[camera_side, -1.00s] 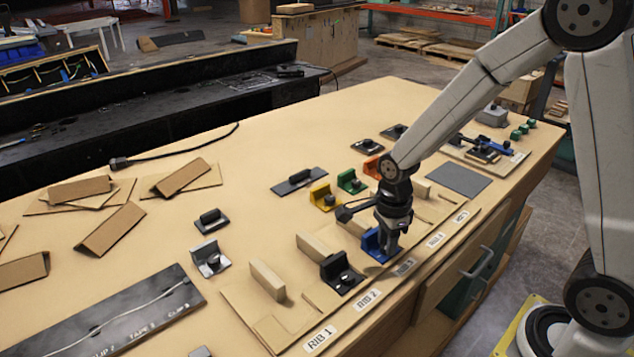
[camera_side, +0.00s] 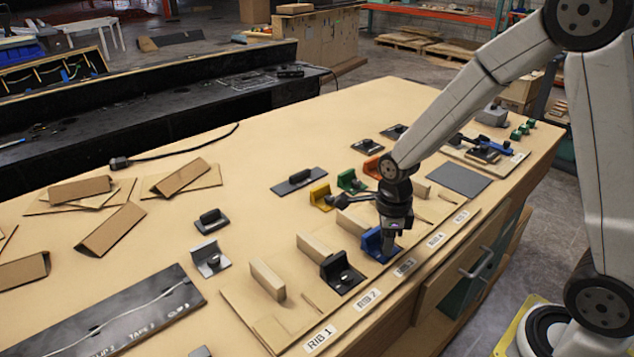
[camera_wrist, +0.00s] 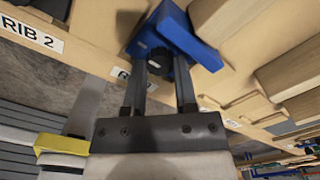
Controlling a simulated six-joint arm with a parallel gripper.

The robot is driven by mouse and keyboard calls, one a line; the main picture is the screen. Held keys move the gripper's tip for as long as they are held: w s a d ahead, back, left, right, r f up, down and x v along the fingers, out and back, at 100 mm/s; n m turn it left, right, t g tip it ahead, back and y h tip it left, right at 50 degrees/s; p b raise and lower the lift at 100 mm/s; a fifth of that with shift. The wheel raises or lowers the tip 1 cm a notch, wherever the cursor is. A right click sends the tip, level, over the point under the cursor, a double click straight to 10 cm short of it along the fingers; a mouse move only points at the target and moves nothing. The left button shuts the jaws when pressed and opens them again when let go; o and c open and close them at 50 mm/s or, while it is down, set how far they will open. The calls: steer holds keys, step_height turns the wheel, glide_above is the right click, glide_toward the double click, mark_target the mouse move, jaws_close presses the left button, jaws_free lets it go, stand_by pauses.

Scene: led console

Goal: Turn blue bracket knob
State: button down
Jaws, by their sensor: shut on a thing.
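The blue bracket (camera_side: 371,241) sits on the wooden rib board beside the RIB 3 label (camera_side: 404,267). My gripper (camera_side: 389,250) points down at the bracket's front side, and its fingers cover the knob in the side view. In the wrist view the blue bracket (camera_wrist: 178,30) lies beyond my fingers. Its dark round knob (camera_wrist: 159,60) is between the two fingertips of my gripper (camera_wrist: 163,68), and they are shut on it. The turn angle of the knob cannot be read.
A black bracket (camera_side: 340,272) with a knob stands left of the blue one. Pale wooden ribs (camera_side: 267,279) stand on the board nearby. Yellow (camera_side: 321,196) and green (camera_side: 350,180) brackets are behind.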

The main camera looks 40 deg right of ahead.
steer(key=shift+w+r, duration=0.15)
steer(key=c, duration=0.7)
jaws_free()
steer(key=shift+o, duration=0.2)
steer(key=shift+r, duration=3.85)
